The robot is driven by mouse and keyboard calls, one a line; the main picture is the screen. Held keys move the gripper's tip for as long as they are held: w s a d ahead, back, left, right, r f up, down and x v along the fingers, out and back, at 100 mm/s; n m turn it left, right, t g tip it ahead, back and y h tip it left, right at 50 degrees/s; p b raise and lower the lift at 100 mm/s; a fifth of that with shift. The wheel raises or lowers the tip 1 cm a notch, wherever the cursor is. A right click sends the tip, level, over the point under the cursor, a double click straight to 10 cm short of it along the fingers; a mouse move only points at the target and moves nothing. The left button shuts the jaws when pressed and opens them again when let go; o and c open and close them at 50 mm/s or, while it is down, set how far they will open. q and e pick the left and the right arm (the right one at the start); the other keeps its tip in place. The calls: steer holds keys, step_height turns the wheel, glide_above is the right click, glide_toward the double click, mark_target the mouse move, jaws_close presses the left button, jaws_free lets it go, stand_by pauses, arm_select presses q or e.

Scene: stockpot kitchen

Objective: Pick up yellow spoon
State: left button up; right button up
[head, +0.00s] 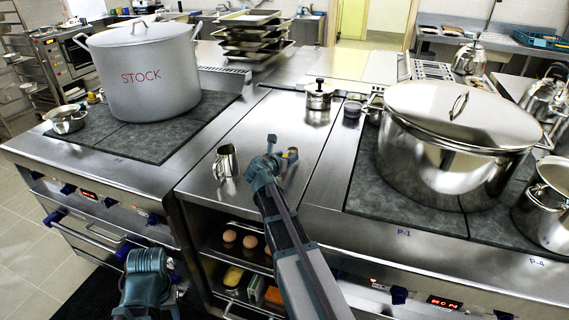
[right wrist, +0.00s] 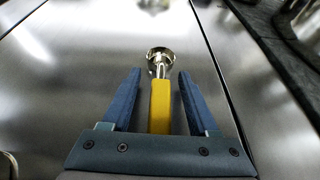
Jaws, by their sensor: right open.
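The yellow spoon has a yellow handle (right wrist: 160,105) and a round shiny metal bowl (right wrist: 160,58). In the right wrist view it lies on the steel counter, bowl pointing away from me. My right gripper (right wrist: 159,74) is open, with one blue finger on each side of the handle and a gap on both sides. In the head view my right gripper (head: 288,157) is low over the middle counter, and my own arm hides most of the spoon there. Of my left arm only a teal link shows at the lower left; its gripper is not in view.
A small metal pitcher (head: 226,162) stands left of my right wrist. A lidded metal canister (head: 319,97) stands farther back. A large STOCK pot (head: 145,75) is on the left stove, and a lidded steel pot (head: 440,160) on the right one. Counter between pitcher and canister is mostly clear.

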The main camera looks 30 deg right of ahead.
steer(key=shift+c, duration=0.3)
jaws_close()
stand_by(1.1)
